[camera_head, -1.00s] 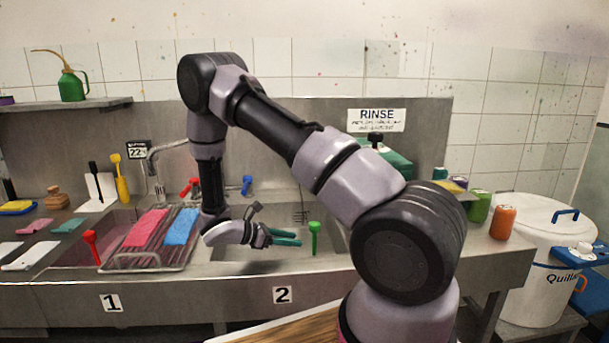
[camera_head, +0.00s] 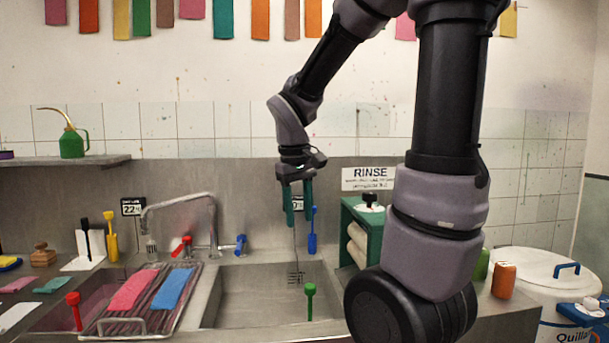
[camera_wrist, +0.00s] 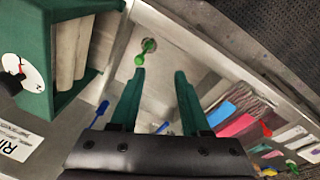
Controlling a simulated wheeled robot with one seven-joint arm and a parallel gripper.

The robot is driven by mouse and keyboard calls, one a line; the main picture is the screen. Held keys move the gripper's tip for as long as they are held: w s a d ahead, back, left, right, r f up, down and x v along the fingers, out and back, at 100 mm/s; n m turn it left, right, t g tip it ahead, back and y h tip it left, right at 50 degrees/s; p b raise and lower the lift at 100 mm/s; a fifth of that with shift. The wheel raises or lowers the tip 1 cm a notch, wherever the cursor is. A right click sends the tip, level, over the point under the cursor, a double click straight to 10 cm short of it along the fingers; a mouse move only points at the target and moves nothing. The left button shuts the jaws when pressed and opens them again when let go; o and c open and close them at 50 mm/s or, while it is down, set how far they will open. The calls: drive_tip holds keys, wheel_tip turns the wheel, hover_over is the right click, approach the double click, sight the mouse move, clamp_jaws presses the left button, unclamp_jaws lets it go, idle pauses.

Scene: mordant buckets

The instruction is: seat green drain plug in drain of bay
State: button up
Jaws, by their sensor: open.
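The green drain plug (camera_head: 309,301) stands upright at the near side of the right-hand bay (camera_head: 262,287). In the wrist view the green plug (camera_wrist: 146,49) shows beyond my fingertips, with a round base partly visible. I cannot tell whether it stands on the floor or the ledge. My gripper (camera_head: 299,223) is open and empty, high over the back of the bay, fingers pointing down. In the wrist view my gripper (camera_wrist: 160,74) has nothing between its fingers, and the plug is well apart from them. I cannot make out the drain opening clearly.
A blue long-handled item (camera_head: 312,230) stands behind my fingers. A faucet (camera_head: 213,225), a rack with pink and blue cloths (camera_head: 150,297) and a red plug-like item (camera_head: 74,309) are at left.

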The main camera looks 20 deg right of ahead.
drive_tip(key=s+a+r+m+t+y, duration=0.2)
drive_tip(key=s+r+m+t, duration=0.3)
drive_tip(key=s+r, duration=0.3)
drive_tip(key=shift+r+m+t+y, duration=0.45)
drive_tip(key=shift+r+y, duration=0.25)
drive_tip(key=shift+r, duration=0.25)
